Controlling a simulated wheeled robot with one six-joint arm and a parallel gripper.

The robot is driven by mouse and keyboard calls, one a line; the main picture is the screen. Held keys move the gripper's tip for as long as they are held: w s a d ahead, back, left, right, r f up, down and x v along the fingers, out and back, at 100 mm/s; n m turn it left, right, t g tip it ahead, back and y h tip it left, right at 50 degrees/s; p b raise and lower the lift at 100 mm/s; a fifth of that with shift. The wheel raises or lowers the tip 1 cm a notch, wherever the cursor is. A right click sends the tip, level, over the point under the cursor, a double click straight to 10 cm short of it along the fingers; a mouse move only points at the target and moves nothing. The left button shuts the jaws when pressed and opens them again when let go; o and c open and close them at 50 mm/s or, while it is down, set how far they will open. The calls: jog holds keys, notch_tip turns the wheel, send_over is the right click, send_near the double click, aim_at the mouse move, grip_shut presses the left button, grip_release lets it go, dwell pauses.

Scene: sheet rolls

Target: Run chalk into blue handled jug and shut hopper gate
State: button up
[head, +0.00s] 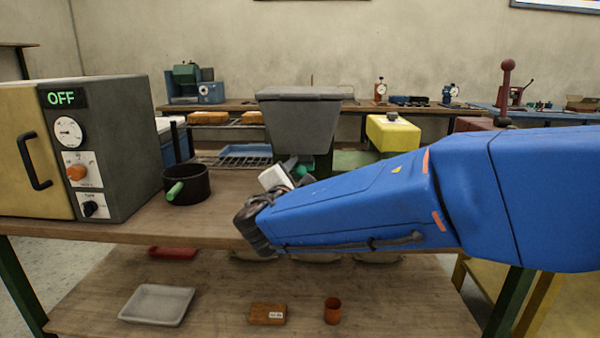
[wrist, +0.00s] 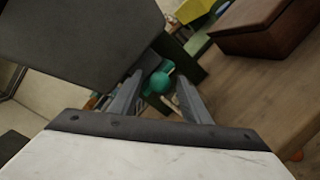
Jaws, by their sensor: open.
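The grey hopper (head: 298,125) stands on the workbench (head: 135,228) at mid-picture; its grey body (wrist: 80,40) fills the upper left of the wrist view. A round teal knob (wrist: 159,82), apparently the gate handle, shows below the hopper. My gripper (head: 300,168) is by the hopper's lower end. In the wrist view my gripper (wrist: 160,93) is open, its fingers on either side of the knob; contact cannot be told. A black pot-like jug (head: 187,188) with a green handle stands left of the hopper. I see no blue-handled jug or chalk; my arm hides part of the bench.
A grey oven-like box (head: 112,150) reading OFF stands at the left. A wire rack (head: 232,161), yellow-topped block (head: 393,133) and reddish-brown box (wrist: 265,25) are near the hopper.

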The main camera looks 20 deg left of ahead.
jog(key=shift+w, duration=0.55)
grip_shut()
jog(key=shift+s+d, duration=0.2)
jog(key=shift+s, duration=0.55)
jog(key=shift+s+d, duration=0.15)
jog(key=shift+s, duration=0.6)
grip_release()
jog(key=s, duration=1.7)
jog(key=shift+s+d, duration=0.15)
jog(key=shift+d, duration=0.15)
